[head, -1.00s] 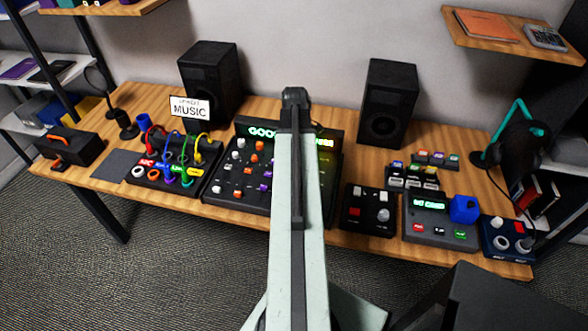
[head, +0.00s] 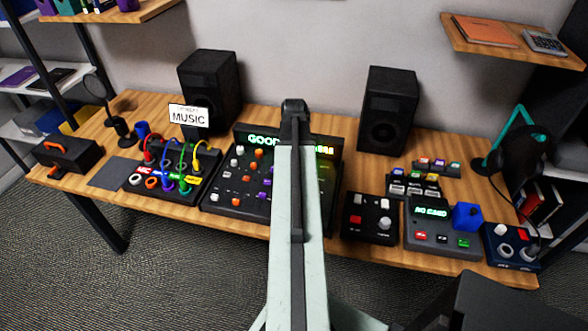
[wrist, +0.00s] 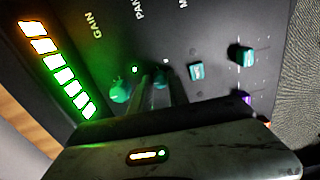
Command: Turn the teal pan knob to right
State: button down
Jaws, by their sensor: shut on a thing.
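The teal pan knob (wrist: 160,79) is on the dark mixer panel (wrist: 220,25) in the wrist view, in the column under the PAN label. My gripper (wrist: 161,76) is shut on this knob, with a dark finger on either side partly covering it. Another teal knob (wrist: 120,91) stands just left of the fingers, in the GAIN column. In the head view the mixer (head: 225,200) is at the table's middle; my arm hides its centre, my gripper and the pan knob. The knob's pointer direction cannot be made out.
A teal button (wrist: 196,71) and a teal fader cap (wrist: 242,55) lie right of the fingers. Lit level bars (wrist: 60,72) are at left. In the head view, a patch box with cables (head: 170,172) is left of the mixer, and a small control box (head: 369,216) is right.

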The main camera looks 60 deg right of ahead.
jog(key=m, duration=0.8)
jog(key=shift+m, duration=0.3)
jog(key=m, duration=0.4)
jog(key=shift+m, duration=2.3)
jog(key=c, duration=1.3)
grip_release()
jog(key=shift+o, duration=0.2)
